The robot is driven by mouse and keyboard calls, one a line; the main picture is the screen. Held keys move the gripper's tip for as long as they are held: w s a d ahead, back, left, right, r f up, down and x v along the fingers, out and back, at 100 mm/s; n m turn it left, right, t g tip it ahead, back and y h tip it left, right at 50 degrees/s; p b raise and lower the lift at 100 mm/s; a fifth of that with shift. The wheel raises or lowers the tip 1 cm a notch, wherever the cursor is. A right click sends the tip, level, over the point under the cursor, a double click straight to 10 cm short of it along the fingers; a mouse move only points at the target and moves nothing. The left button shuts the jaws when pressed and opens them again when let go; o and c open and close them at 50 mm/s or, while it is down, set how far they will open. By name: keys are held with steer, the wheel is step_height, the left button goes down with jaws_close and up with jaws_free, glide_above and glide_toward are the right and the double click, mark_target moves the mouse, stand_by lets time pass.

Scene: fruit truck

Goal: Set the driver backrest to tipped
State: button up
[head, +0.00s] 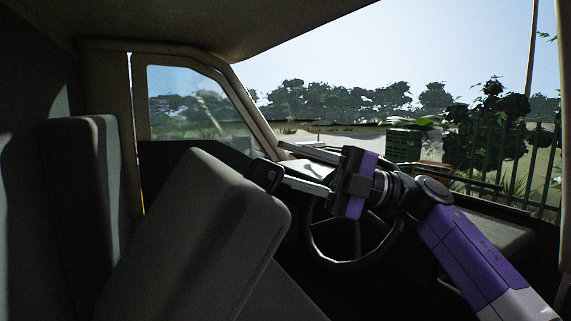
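A grey backrest (190,240), which I take to be the driver's, leans well forward toward the steering wheel (350,262) in the head view. Its lower part runs out of the picture. My gripper (264,176) is at the upper right edge of this backrest, with its dark fingertips against or very close to it. I cannot tell whether they touch it.
Another grey backrest (82,200) stands upright at the left. The far door with its window (195,105) is behind the seats. The windshield frame and dashboard (490,232) bound the cab at the right. Outside are a green crate (403,144), a fence and trees.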

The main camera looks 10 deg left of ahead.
steer(key=shift+d, duration=0.1)
steer(key=b+v, duration=0.1)
steer(key=v, duration=0.8)
steer(key=shift+f+b, duration=0.3)
stand_by(0.4)
steer(key=shift+s+a, duration=0.1)
steer(key=shift+a, duration=0.1)
steer(key=shift+c, duration=0.2)
